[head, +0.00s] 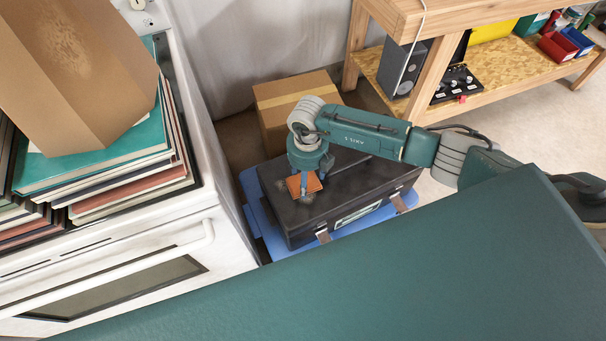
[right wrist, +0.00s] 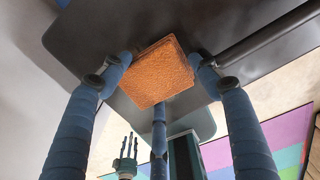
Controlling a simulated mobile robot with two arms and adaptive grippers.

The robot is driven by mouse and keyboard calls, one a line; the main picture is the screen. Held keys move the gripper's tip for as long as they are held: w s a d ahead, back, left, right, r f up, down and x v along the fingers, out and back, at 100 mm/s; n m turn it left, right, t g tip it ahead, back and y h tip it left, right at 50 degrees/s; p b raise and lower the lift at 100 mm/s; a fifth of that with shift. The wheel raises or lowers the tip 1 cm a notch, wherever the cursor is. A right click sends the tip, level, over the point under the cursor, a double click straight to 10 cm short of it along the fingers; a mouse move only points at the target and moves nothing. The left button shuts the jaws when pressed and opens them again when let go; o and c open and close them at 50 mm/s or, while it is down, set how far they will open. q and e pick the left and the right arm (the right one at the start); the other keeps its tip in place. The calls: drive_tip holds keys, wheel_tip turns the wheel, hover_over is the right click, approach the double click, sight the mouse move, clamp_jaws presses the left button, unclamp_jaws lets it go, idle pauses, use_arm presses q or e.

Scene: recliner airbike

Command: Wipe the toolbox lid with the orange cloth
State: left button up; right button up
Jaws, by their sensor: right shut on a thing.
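The black toolbox (head: 375,187) stands in the middle of the head view, its flat dark lid facing up and latches at its front. Pale smudges show on the lid around the cloth. My right gripper (head: 305,183) points down over the left part of the lid, its blue fingers shut on the orange cloth (head: 296,187). In the right wrist view the cloth (right wrist: 158,73) is a folded square pad between the fingers, against the dark lid (right wrist: 110,30). Whether it touches the lid is hard to tell. My left gripper does not show in the head view.
The toolbox rests on a blue base (head: 262,226). A cardboard box (head: 283,100) stands behind it. A white stove-like cabinet (head: 120,250) with stacked books or frames is at the left. A wooden workbench (head: 437,75) is at the back right. A dark handle bar lies across the lid.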

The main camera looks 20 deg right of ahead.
drive_tip(key=o, duration=0.6)
drive_tip(key=shift+s+d+f, duration=0.1)
drive_tip(key=shift+d+f, duration=0.05)
drive_tip(key=shift+d, duration=0.1)
drive_tip(key=shift+w+a+r, duration=0.2)
drive_tip(key=shift+r, duration=0.25)
drive_tip(key=c, duration=0.8)
drive_tip(key=o, duration=1.3)
wheel_tip(320, 180, up, 12)
